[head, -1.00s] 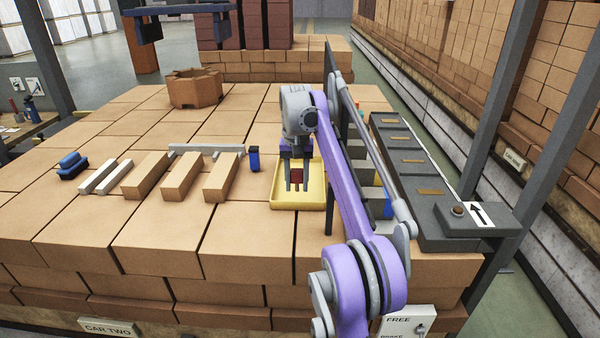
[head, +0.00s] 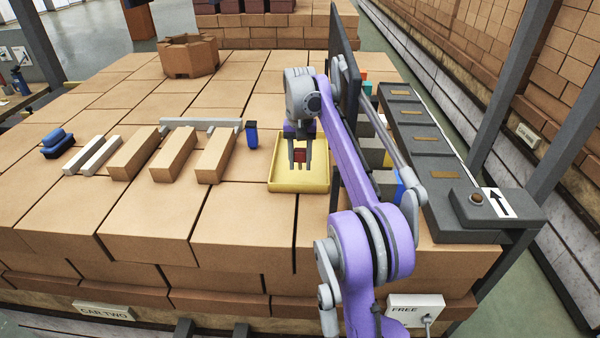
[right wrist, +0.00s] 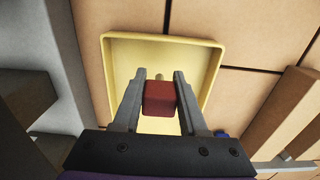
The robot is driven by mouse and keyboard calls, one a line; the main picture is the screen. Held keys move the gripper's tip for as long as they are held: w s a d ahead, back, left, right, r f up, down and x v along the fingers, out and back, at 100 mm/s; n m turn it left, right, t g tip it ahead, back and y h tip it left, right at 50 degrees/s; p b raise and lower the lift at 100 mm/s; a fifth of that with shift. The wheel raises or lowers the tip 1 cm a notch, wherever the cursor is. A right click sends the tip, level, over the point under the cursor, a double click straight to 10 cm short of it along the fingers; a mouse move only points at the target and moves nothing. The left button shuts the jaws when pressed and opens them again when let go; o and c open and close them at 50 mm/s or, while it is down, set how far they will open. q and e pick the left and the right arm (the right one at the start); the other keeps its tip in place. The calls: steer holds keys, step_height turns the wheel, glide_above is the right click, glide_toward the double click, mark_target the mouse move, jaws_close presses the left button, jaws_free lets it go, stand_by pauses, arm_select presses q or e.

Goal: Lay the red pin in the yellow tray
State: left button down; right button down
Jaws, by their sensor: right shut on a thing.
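The red pin (head: 300,156) shows as a small dark-red block between the fingers of my right gripper (head: 300,160). In the right wrist view the red pin (right wrist: 160,98) sits between both fingertips of the right gripper (right wrist: 160,95), which is shut on it. The yellow tray (head: 298,188) lies on the brick surface beneath the gripper. In the right wrist view the yellow tray (right wrist: 205,75) is behind the pin, its floor looking empty apart from a small peg-like tip beyond the pin. I cannot tell whether the pin touches the tray floor. My left gripper is not seen.
Several tan bricks (head: 174,157) and a blue-and-black item (head: 252,135) are left of the tray. A dark upright panel (head: 343,60) stands close on the right, with a dark bench (head: 440,175) beyond. A hollow brown block (head: 189,56) is at the back. Bare bricks lie in front.

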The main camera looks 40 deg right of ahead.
steer(key=f, duration=0.4)
steer(key=shift+w, duration=0.25)
steer(key=shift+s+f, duration=0.1)
steer(key=c, duration=0.8)
jaws_free()
steer(key=shift+f+b, duration=0.1)
steer(key=shift+b, duration=0.2)
steer(key=shift+c, duration=0.2)
steer(key=o, duration=0.4)
